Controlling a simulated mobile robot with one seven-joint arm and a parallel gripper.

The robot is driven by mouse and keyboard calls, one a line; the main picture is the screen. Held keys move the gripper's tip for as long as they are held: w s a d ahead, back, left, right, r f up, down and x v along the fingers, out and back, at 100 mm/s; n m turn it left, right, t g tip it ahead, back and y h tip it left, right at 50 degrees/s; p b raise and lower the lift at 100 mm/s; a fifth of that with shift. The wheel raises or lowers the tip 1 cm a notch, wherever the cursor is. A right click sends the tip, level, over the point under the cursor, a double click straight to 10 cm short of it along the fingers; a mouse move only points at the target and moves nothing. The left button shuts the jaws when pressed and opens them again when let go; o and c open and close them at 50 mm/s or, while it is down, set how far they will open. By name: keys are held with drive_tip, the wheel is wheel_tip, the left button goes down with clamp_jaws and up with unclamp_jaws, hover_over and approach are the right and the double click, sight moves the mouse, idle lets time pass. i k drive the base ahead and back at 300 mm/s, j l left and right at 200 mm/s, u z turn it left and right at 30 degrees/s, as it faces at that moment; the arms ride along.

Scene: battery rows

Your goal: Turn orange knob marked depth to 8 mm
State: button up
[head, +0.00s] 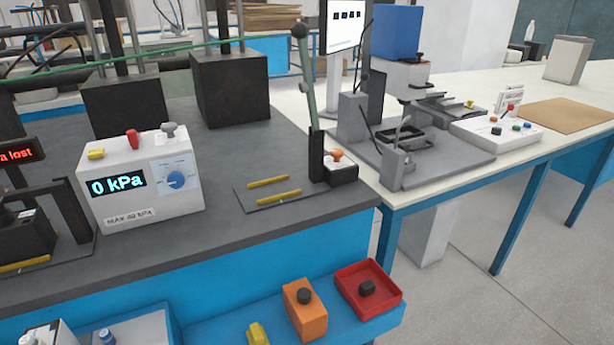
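A small orange knob (336,154) sits on top of a dark box with a pale top (341,171), beside the foot of a tall lever (305,70) on the dark bench. Another small orange-red knob (496,118) is on a white panel (482,135) on the pale table at the right. I cannot read a depth mark or a millimetre scale at either knob, so I cannot tell which one carries that mark or how it is set. My gripper is not in view.
A white box (125,200) with a blue dial reads 0 kPa on the dark bench (250,150). A metal fixture (435,165) stands left of the white panel. An orange box (296,322) and red tray (343,283) sit on a lower blue shelf. Grey floor (500,300) is clear at right.

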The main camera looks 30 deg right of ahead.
sight(336, 154)
drive_tip(key=i+l, duration=0.1)
drive_tip(key=l, duration=0.75)
drive_tip(key=i+l, duration=0.1)
drive_tip(key=l, duration=1.55)
drive_tip(key=i+l, duration=0.15)
drive_tip(key=l, duration=0.65)
drive_tip(key=i, duration=0.45)
drive_tip(key=u, duration=0.05)
